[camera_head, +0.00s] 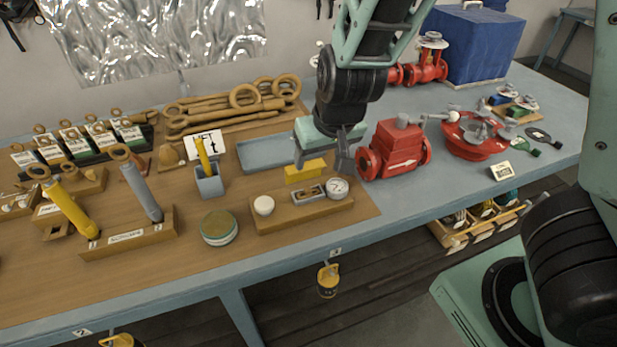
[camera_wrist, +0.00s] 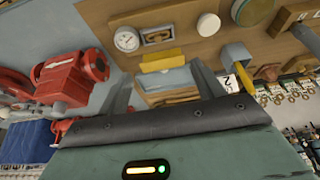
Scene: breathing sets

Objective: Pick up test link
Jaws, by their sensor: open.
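A small brown link-like piece, which seems to be the test link, lies in a grey recess (camera_head: 309,193) on a wooden block (camera_head: 285,212), between a white knob (camera_head: 264,205) and a round gauge (camera_head: 338,188). In the wrist view the link (camera_wrist: 158,35) shows beside the gauge (camera_wrist: 127,39). My gripper (camera_head: 325,160) is open and empty, pointing down above the bench behind the block. A yellow block (camera_head: 306,171) stands between the gripper and the wooden block. In the wrist view the yellow block (camera_wrist: 162,62) shows between my fingers (camera_wrist: 162,85), beyond their tips.
A red valve body (camera_head: 396,150) stands close to the right of my gripper. A blue tray (camera_head: 268,152) lies to its left. A grey cup with a yellow handle (camera_head: 208,181) and a round tin (camera_head: 219,228) stand further left. The bench's front strip is clear.

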